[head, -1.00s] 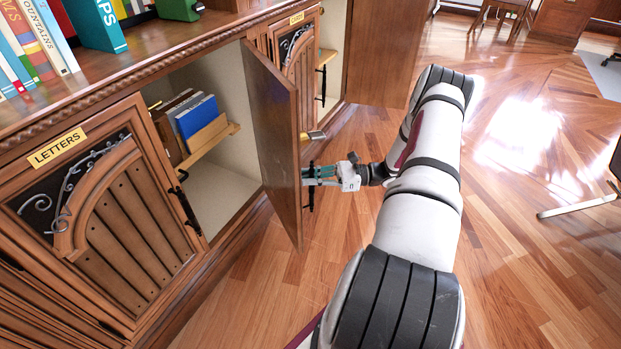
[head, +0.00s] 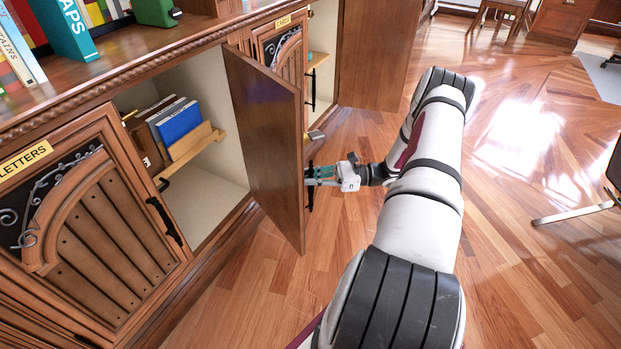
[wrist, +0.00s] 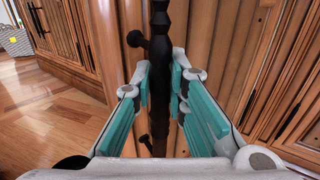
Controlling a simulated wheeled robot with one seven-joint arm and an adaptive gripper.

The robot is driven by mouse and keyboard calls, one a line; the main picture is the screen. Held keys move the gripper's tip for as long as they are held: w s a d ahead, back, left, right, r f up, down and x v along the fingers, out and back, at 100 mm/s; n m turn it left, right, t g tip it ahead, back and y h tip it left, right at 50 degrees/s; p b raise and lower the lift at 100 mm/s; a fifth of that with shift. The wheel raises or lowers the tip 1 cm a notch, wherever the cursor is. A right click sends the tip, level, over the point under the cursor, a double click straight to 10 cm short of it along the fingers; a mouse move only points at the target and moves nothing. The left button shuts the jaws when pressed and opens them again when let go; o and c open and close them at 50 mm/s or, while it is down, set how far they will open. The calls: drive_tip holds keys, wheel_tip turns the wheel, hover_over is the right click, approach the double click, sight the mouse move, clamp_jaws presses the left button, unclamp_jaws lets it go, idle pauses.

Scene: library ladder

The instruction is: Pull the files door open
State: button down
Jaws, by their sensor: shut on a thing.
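The files door (head: 268,145) stands swung out from the cabinet in the head view, with its plain back towards the camera. Its label is not visible from here. My gripper (head: 312,177) is at the far side of the door, near its free edge. In the wrist view the black door handle (wrist: 159,75) runs upright between the two teal fingers of my gripper (wrist: 161,92), which is shut on it. The grooved wooden front of the door (wrist: 205,45) is behind the handle. The opened compartment (head: 210,190) shows books on a small wooden shelf.
The letters door (head: 100,220) is closed at the left. The cards door (head: 285,60) is further along, beside another open compartment and a large brown panel (head: 378,50). Books line the cabinet top.

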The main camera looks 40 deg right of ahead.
drive_tip(key=shift+s+f, duration=0.1)
drive_tip(key=shift+s, duration=0.15)
drive_tip(key=c, duration=1.6)
unclamp_jaws()
drive_tip(key=shift+o, duration=0.2)
drive_tip(key=shift+w, duration=0.1)
drive_tip(key=shift+d, duration=0.1)
drive_tip(key=v, duration=1.2)
